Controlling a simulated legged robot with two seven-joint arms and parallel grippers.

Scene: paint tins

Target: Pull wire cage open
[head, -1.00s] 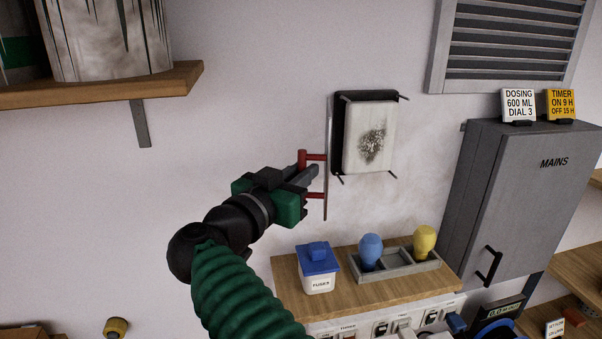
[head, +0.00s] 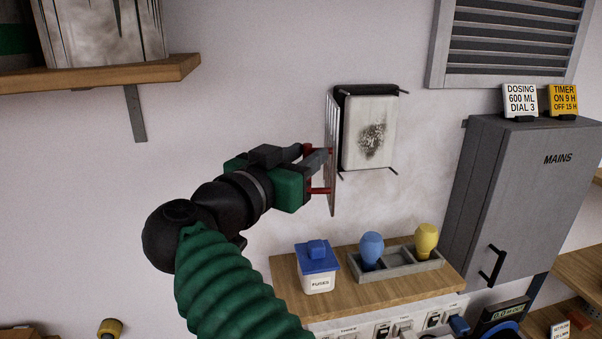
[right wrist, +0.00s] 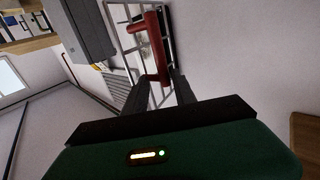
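The wire cage door (head: 332,170) stands swung out from the left side of the wall unit, seen nearly edge-on in the head view. Its red handle (head: 320,190) sticks out on the left side. My right gripper (head: 322,158) is at this handle, partly hiding it. In the right wrist view the red handle (right wrist: 150,45) has its near end between my two fingers (right wrist: 163,88), and the cage bars (right wrist: 130,15) show behind. The white panel (head: 369,135) with a dark sooty patch is uncovered in front. My left gripper is not in view.
Below are a wooden shelf (head: 390,285) with a blue-lidded fuses box (head: 317,270) and a grey tray (head: 408,269) holding blue and yellow knobs. A grey mains cabinet (head: 520,190) is at right. A wooden shelf (head: 110,78) is at upper left. The wall between is clear.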

